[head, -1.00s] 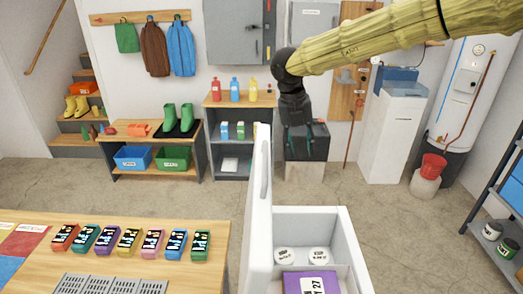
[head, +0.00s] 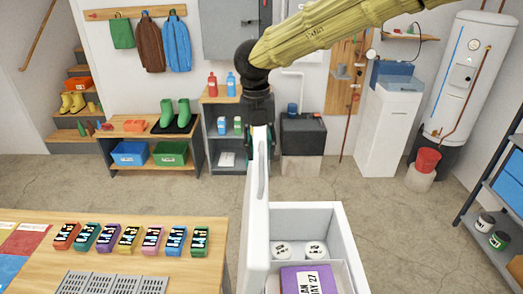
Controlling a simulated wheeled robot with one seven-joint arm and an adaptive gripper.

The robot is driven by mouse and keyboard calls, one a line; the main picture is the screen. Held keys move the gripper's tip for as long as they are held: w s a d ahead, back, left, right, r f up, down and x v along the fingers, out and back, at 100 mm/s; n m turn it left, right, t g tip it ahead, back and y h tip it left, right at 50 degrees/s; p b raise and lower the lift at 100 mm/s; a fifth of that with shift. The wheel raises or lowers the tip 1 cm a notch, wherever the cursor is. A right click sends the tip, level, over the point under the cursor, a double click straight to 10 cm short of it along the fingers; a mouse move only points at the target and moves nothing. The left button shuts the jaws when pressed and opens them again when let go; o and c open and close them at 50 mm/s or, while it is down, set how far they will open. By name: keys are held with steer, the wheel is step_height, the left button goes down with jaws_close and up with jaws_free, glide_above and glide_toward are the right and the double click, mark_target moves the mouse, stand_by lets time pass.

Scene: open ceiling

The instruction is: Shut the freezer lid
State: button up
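The white chest freezer (head: 335,232) stands open at the lower middle of the head view. My gripper (head: 257,130) points down at the top edge of the lid. Its fingers are partly hidden behind and beside the lid top, and I cannot tell whether they touch it. Inside the freezer are two white-lidded tubs (head: 298,250) and a purple box (head: 311,279).
A wooden table (head: 150,235) with a row of colored cartons (head: 128,238) and grey trays (head: 110,283) is left of the freezer. Shelves stand along the back wall and at the right edge. The floor right of the freezer is clear.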

steer(key=shift+d+f+p, duration=0.1)
steer(key=shift+f+p, duration=0.2)
steer(key=shift+f, duration=1.05)
jaws_close()
